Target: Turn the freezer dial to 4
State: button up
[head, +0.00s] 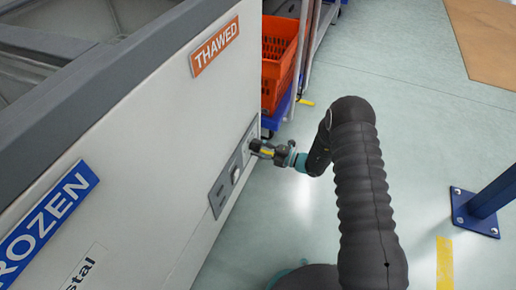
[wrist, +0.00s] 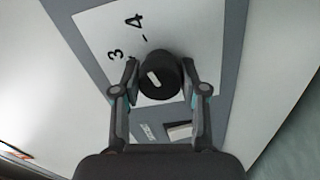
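The freezer dial (wrist: 168,82) is a round black knob with a short white mark. The mark slants toward the upper left, roughly to the side of the printed 3 (wrist: 115,55). The printed 4 (wrist: 134,20) is above the dial, further right. My gripper (wrist: 160,68) has one finger on each side of the dial in the wrist view. The fingers are apart, with a thin gap visible on the left; contact on the right is unclear. In the head view my gripper (head: 256,148) reaches the grey control panel (head: 222,188), and the dial is hidden there.
The panel is on the white freezer front (head: 180,130), with an orange THAWED label (head: 215,46) and a blue FROZEN label (head: 50,215). Orange totes (head: 279,55) stand on a blue cart behind. A blue post (head: 490,197) is at the right. Open floor lies between.

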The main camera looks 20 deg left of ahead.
jog(key=o, duration=0.4)
jog(key=shift+c, duration=0.2)
jog(key=shift+d, duration=0.1)
jog(key=s+d, duration=0.1)
jog(key=d, duration=1.1)
jog(key=shift+a, duration=0.1)
